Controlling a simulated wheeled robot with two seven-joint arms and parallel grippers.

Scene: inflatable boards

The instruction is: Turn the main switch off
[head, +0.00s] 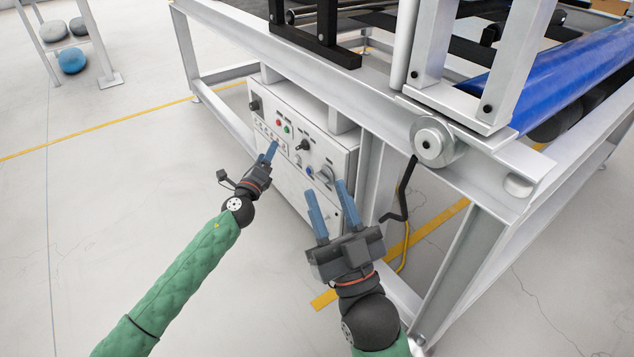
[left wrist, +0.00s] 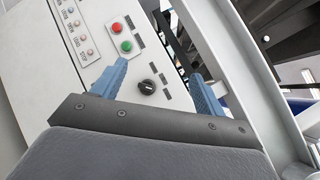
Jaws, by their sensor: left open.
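The white control panel (head: 285,160) is on the front of a box under the machine frame. It carries a black knob (head: 303,146), a red button (head: 278,122), a green button (head: 287,129) and a larger grey rotary switch (head: 326,175). No readable label shows which is the main switch. My left gripper (head: 271,150) is in front of the panel. In the left wrist view its open fingers (left wrist: 160,72) appear either side of the black knob (left wrist: 147,87), with nothing held. My right gripper (head: 327,190) is open and empty, in front of the panel's lower right.
A white metal frame leg (head: 368,175) stands right of the panel. A blue roller (head: 560,75) and frame beams lie above.

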